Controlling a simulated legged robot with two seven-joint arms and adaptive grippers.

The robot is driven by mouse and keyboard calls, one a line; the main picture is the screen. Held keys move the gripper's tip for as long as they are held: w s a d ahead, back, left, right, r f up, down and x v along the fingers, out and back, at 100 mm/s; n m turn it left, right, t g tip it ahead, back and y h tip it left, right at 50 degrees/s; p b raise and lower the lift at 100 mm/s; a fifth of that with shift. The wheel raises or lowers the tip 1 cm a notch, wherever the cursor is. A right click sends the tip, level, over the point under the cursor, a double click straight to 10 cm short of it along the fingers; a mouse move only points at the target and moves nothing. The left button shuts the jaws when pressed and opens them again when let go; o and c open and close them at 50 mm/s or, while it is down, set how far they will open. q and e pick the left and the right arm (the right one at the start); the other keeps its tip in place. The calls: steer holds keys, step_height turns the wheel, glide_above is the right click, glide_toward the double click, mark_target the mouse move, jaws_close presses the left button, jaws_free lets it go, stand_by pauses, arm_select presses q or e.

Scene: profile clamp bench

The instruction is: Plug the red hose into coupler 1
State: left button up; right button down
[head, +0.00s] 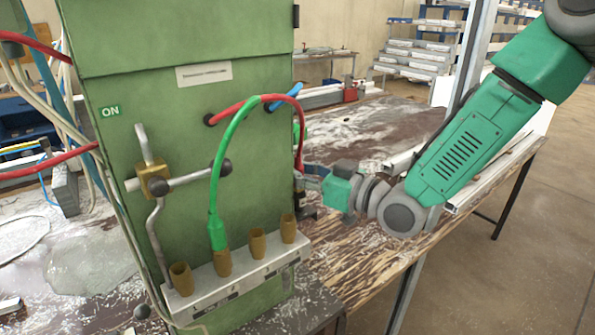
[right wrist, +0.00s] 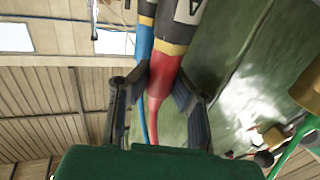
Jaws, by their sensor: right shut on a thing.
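The red hose (head: 299,135) arcs out of the green cabinet and hangs down at its right side. My right gripper (head: 308,180) is shut on its end. In the right wrist view, the gripper (right wrist: 160,78) has its fingers on either side of the red hose end (right wrist: 168,68), which has a yellow band and a dark labelled part. A row of brass couplers stands on a metal bar (head: 240,279) at the cabinet's front; their numbers are not readable. The leftmost coupler (head: 181,279) is empty. The green hose (head: 216,185) sits in the second coupler (head: 223,263). My left gripper is not in view.
A blue hose (head: 285,96) hangs behind the red one and runs close beside it in the right wrist view (right wrist: 145,45). A lever with black knobs (head: 183,181) juts from the cabinet left of the green hose. The two right couplers (head: 272,235) are empty.

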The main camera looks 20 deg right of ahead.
mark_target(300, 156)
steer(key=shift+d+r, duration=0.1)
steer(key=shift+d, duration=0.05)
steer(key=shift+r+p, duration=0.65)
steer(key=shift+r, duration=0.2)
stand_by(0.6)
steer(key=shift+r+p, duration=0.8)
steer(key=shift+r, duration=0.4)
steer(key=s+d, duration=0.2)
steer(key=s, duration=0.5)
steer(key=s+d, duration=0.3)
steer(key=s, duration=0.3)
steer(key=shift+s, duration=0.35)
stand_by(1.5)
steer(key=shift+f, duration=0.1)
